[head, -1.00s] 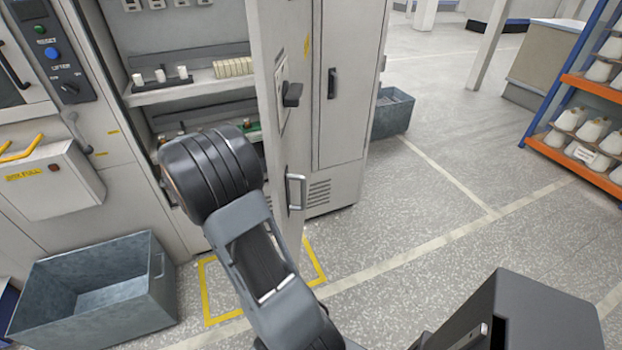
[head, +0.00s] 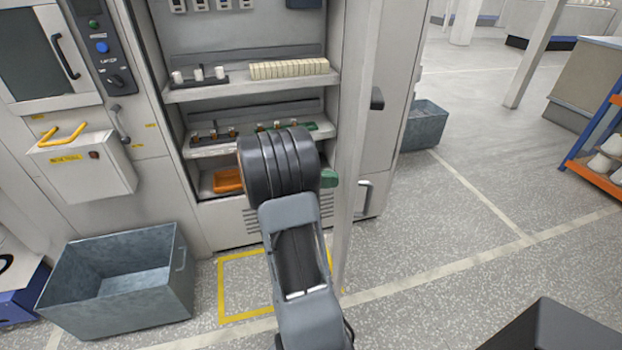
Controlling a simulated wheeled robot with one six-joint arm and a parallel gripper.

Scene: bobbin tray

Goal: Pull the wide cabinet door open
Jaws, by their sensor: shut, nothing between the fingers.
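The wide cabinet door (head: 354,150) is a tall pale panel standing out from the cabinet, seen nearly edge-on. It stands open, with the shelves to its left uncovered. A black handle (head: 377,98) and a metal pull handle (head: 365,196) stick out on its right side. My arm reaches up in front of the cabinet, left of the door edge, and its dark rounded joint covers part of the lower shelves. My gripper is hidden behind it. A small green piece (head: 329,178) shows between the arm and the door; I cannot tell what it belongs to.
The cabinet shelf (head: 245,88) holds white bobbins and a pale row of blocks. An orange tray (head: 228,180) sits low inside. A grey metal bin (head: 120,285) stands at left, another bin (head: 425,125) behind the door.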

